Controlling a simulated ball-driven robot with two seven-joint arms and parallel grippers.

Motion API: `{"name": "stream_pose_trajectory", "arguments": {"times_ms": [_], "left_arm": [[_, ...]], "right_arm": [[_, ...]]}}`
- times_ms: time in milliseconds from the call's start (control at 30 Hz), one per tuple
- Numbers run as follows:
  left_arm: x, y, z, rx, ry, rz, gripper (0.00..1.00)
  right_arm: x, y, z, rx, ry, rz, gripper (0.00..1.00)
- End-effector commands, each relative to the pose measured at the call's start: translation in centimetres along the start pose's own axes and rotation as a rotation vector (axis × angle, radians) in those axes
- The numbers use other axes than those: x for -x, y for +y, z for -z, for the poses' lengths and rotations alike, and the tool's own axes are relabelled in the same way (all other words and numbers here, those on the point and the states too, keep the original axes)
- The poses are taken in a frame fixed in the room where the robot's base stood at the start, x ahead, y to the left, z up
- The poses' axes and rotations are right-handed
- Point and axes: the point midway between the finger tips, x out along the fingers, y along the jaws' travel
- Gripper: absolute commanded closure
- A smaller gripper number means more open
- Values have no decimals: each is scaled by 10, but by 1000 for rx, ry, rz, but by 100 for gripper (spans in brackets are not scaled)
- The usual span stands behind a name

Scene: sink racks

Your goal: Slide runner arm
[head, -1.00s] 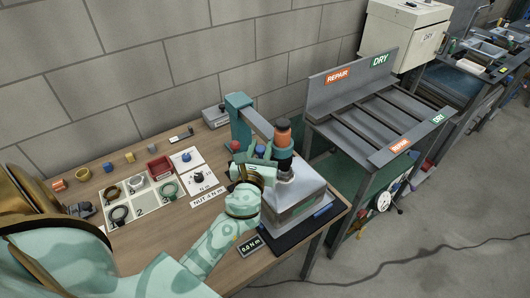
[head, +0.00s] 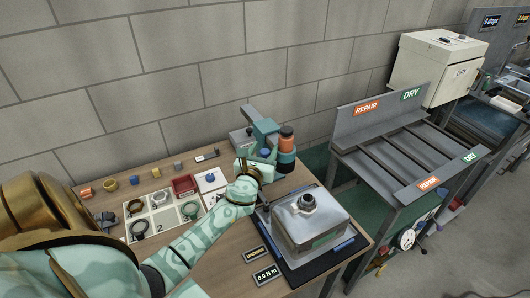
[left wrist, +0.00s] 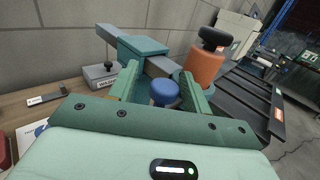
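The runner arm is a grey beam (head: 262,112) with a teal block (head: 265,128). An orange driver (head: 286,142) with a black top stands at its near end, behind the metal housing (head: 310,222). The beam, teal block and driver (left wrist: 205,70) also show in the left wrist view. A blue knob (left wrist: 165,92) lies between the fingers of my left gripper (left wrist: 162,80). The fingers are apart, with a visible gap on the knob's left; contact on its right is unclear. In the head view my left gripper (head: 256,162) is beside the driver. My right gripper is out of view.
The housing sits on a black mat (head: 330,258), its top fitting uncovered. A parts tray (head: 160,222) and small coloured parts lie to the left. Displays read "UNDONE" (head: 255,254) and "0.0 N m" (head: 266,275). A rack (head: 400,150) marked REPAIR and DRY stands right.

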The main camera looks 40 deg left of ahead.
Motion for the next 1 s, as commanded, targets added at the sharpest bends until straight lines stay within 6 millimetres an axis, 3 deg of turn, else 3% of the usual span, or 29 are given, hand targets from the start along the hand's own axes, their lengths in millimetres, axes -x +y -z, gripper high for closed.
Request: {"name": "stream_pose_trajectory", "arguments": {"times_ms": [200, 333, 800, 1000], "left_arm": [[2, -1, 1, 1, 1, 2, 51], [14, -1, 1, 0, 3, 3, 51], [131, 0, 3, 1, 5, 1, 51], [157, 0, 2, 1, 3, 0, 51]], "right_arm": [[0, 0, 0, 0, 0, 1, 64], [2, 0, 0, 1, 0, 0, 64], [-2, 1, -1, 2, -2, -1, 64], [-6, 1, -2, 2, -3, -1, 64]]}}
